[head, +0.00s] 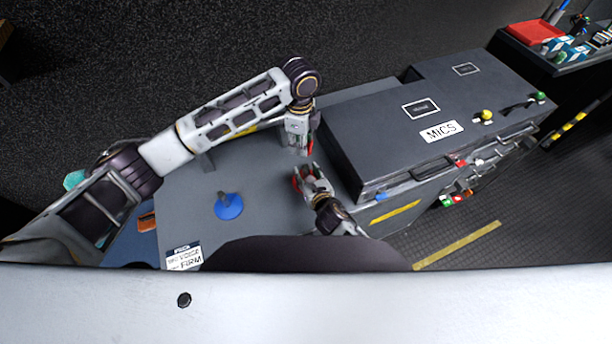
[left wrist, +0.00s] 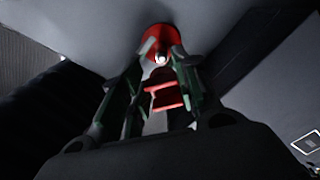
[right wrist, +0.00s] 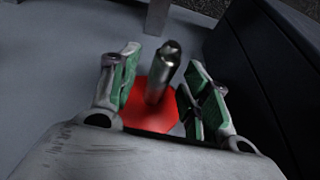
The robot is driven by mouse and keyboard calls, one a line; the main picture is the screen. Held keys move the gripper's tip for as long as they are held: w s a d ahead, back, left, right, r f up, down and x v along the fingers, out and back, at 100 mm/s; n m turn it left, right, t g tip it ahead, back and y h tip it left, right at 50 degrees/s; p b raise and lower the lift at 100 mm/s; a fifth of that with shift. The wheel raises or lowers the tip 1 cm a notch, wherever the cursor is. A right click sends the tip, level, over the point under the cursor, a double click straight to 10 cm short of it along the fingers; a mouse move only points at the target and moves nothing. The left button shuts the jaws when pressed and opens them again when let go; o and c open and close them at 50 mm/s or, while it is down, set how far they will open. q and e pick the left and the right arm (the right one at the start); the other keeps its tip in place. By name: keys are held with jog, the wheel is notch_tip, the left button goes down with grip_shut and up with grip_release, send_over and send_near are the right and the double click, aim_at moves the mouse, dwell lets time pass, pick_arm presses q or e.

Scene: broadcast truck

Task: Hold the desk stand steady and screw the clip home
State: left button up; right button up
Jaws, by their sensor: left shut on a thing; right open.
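The desk stand has a red base (right wrist: 150,113) and a bare metal post (right wrist: 162,72) that stands upright between my right fingers. My right gripper (right wrist: 150,95) is open around the post, with a gap visible on the right side. In the left wrist view the red base (left wrist: 160,38) lies beyond my left fingertips. My left gripper (left wrist: 158,75) is shut on a red piece, which looks like the clip (left wrist: 168,98). In the head view my left gripper (head: 300,150) hangs just above and behind my right gripper (head: 304,176). The clip is hidden in the right wrist view.
A blue-based stand (head: 229,207) is on the grey desk (head: 190,195) to the left. A dark case labelled MICS (head: 375,140) stands close on the right. A label card (head: 184,257) is at the front left. The desk between blue stand and grippers is clear.

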jog(key=shift+x, duration=0.9)
jog(key=shift+c, duration=0.4)
grip_shut()
